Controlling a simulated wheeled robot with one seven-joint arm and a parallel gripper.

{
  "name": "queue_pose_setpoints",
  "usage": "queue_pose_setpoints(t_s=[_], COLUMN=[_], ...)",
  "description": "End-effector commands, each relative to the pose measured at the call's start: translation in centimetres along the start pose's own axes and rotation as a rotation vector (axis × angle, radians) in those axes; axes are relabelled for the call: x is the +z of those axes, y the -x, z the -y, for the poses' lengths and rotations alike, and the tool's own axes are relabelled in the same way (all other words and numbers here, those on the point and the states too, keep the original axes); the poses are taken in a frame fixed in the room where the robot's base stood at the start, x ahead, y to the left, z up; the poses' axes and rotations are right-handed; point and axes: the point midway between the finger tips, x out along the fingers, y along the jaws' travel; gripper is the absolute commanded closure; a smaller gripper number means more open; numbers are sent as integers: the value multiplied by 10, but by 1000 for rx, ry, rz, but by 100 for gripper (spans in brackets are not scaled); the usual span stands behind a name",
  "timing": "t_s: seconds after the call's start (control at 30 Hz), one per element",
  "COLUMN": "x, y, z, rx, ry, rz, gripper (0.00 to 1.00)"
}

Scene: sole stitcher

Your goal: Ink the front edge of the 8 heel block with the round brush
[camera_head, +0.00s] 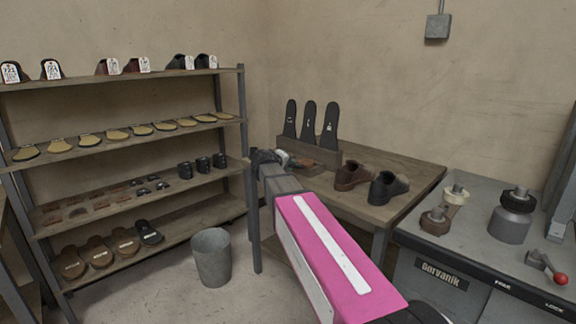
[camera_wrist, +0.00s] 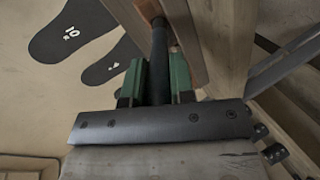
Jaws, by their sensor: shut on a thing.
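My gripper (camera_wrist: 155,80) has green fingers, shut on a dark round handle (camera_wrist: 158,55) with an orange-brown end. It appears to be the round brush; no bristles show clearly. In the head view my gripper (camera_head: 283,158) is at the left end of the wooden table, close to the wooden rack. Small brown flat pieces (camera_head: 85,205) and small black pieces (camera_head: 150,183) lie on the third shelf, with black round blocks (camera_head: 203,165) to their right. Some may be heel blocks, but no number is legible, so I cannot tell which is the 8.
A wooden rack (camera_head: 320,150) holds dark sole templates (camera_head: 331,125); one marked 10 (camera_wrist: 70,35) shows in the wrist view. Brown and black shoes (camera_head: 385,187) stand on the table. A bin (camera_head: 211,258) is on the floor. A grey machine bench (camera_head: 440,275) stands at right.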

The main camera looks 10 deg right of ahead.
Motion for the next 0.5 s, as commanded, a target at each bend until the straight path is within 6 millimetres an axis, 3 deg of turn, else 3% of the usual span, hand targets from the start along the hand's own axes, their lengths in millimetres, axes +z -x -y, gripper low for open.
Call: queue_pose_setpoints(t_s=[0.5], x=[15], y=[3], z=[-4], rx=[-1], ry=[0], rz=[-1], gripper=[100])
